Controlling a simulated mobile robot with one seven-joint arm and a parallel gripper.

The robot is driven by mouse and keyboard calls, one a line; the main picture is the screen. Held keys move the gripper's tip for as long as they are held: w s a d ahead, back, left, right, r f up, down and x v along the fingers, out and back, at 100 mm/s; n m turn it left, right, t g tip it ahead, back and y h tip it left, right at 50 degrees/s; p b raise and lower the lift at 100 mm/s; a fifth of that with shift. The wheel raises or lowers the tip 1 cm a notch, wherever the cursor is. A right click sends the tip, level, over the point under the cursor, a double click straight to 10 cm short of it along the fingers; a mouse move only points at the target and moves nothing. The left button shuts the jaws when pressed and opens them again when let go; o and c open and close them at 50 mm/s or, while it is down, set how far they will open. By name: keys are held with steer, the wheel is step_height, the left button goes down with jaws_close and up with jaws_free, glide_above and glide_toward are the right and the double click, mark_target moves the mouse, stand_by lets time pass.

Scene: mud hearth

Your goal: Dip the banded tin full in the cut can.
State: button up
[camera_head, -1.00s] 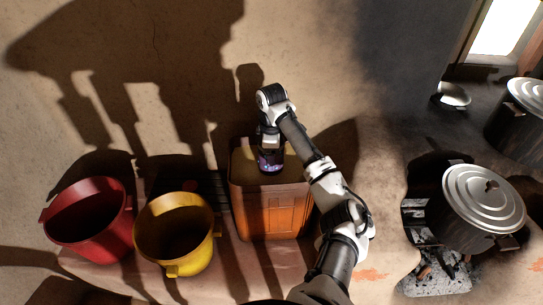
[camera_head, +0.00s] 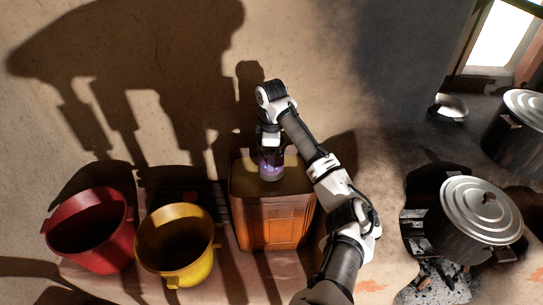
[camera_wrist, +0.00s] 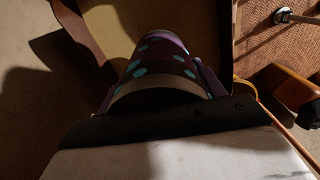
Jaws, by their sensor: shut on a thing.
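My gripper (camera_head: 270,148) is shut on the purple tin (camera_head: 271,170) and points down over the cut can (camera_head: 272,223). The can is a square orange can with an open top, standing near the middle in the head view. The tin's lower end shows against the tan area inside the can's rim. I cannot tell whether it touches what is inside. In the wrist view the tin (camera_wrist: 160,62) shows teal dots and a pale band at its near edge; its far end and mouth are hidden.
A yellow pot (camera_head: 174,273) and a red pot (camera_head: 91,231) stand open to the left of the can. A lidded pot (camera_head: 480,210) sits on the hearth at right, with another lidded pot (camera_head: 515,134) and a small bowl (camera_head: 451,106) behind. The wall is close behind the can.

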steer(key=shift+r+p, duration=0.8)
steer(key=shift+r, duration=2.15)
steer(key=shift+r, duration=0.1)
